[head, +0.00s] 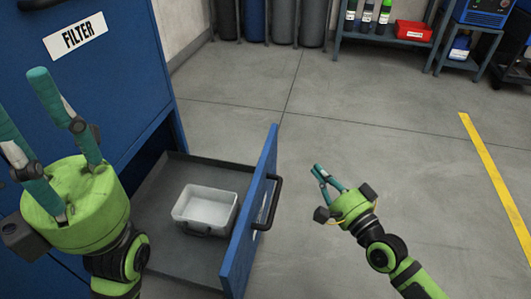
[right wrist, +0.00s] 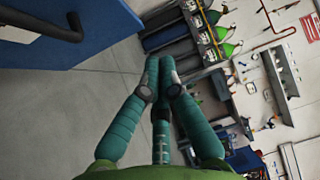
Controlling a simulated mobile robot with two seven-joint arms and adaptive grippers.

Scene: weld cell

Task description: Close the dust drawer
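The dust drawer (head: 250,225) is pulled out from the blue filter cabinet (head: 110,65). Its blue front carries a black bar handle (head: 275,205) on the outer side. My right gripper (head: 318,170) is to the right of the drawer front, apart from it, with its teal fingers together and nothing between them. In the right wrist view the fingertips (right wrist: 159,60) meet, and the blue drawer front (right wrist: 105,25) with its dark handle (right wrist: 45,22) is at upper left. My left gripper (head: 22,97) is in front of the cabinet, fingers apart and empty.
A light grey bin (head: 205,207) sits in the drawer. The grey floor (head: 350,130) right of the drawer is clear up to a yellow line (head: 495,180). Gas cylinders (head: 283,22) and a shelf with a red box (head: 413,31) stand at the back.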

